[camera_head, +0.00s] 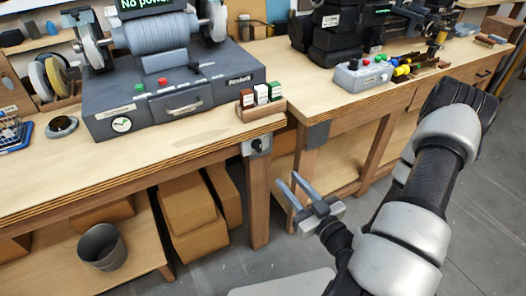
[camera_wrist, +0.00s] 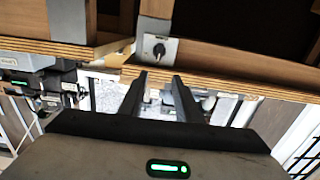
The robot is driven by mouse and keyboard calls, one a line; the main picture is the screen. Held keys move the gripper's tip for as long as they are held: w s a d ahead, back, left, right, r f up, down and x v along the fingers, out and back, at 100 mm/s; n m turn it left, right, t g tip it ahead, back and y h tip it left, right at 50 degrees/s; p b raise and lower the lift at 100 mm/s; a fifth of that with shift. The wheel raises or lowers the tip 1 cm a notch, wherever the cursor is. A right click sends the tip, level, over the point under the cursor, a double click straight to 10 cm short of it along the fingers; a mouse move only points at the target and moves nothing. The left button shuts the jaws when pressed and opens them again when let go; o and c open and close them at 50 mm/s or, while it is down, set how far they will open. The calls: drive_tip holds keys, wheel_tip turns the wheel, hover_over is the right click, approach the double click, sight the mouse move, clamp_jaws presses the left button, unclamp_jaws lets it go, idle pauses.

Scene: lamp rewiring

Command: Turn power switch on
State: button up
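The power switch (camera_head: 258,145) is a dark rotary knob on a grey plate, fixed to the front edge of the left workbench near its right corner. It also shows in the wrist view (camera_wrist: 158,49), just beyond the fingertips. My gripper (camera_head: 290,181) is in front of and below the switch, to its right in the head view. Its two fingers are apart with nothing between them, as the wrist view (camera_wrist: 160,76) also shows. My gripper is not touching the switch. The grinder's display (camera_head: 147,5) reads "No power".
A grinder on a grey base (camera_head: 175,105) stands on the left workbench (camera_head: 60,180). A small wooden holder (camera_head: 262,108) sits above the switch. The right workbench (camera_head: 345,105) holds a grey button box (camera_head: 362,76). Cardboard boxes (camera_head: 187,215) and a bucket (camera_head: 102,246) are below.

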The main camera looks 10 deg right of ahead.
sight(260, 144)
drive_tip(key=b+x, duration=0.2)
drive_tip(key=x, duration=0.6)
drive_tip(key=b+x, duration=0.2)
drive_tip(key=x, duration=0.7)
drive_tip(key=shift+w+d+r, duration=0.15)
drive_tip(key=shift+d+r, duration=0.05)
drive_tip(key=c, duration=0.7)
